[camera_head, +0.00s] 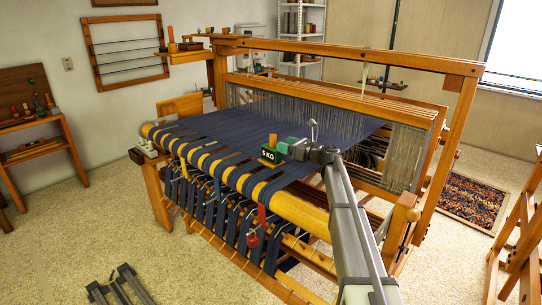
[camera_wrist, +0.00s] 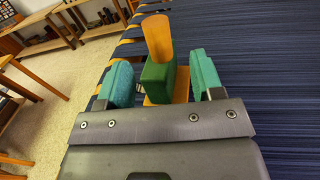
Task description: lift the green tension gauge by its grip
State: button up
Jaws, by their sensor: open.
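The green tension gauge (camera_head: 268,155) stands upright on the dark blue cloth of the loom, near the yellow front beam. It has a 5 KG label, an orange base and an upright orange grip (camera_head: 273,139). In the wrist view the gauge's green body (camera_wrist: 157,84) and its orange cylindrical grip (camera_wrist: 159,38) show between my two teal finger pads, with a gap on each side. My gripper (camera_head: 289,147) is open and empty, just right of the gauge in the head view; it also shows in the wrist view (camera_wrist: 162,72). My gripper hides the gauge's lower near side.
The blue warp cloth (camera_head: 205,130) spreads around the gauge and is clear on the left. The yellow beam (camera_head: 298,210) runs along the front, with a red hanging item (camera_head: 253,238) below. The loom's upright frame (camera_head: 350,55) and hanging heddles (camera_head: 300,115) rise behind.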

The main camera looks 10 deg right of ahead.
aim_at(274, 147)
jog(key=x, duration=0.5)
jog(key=shift+w+a, duration=0.2)
jog(key=shift+a, duration=0.05)
jog(key=shift+r, duration=0.1)
grip_shut()
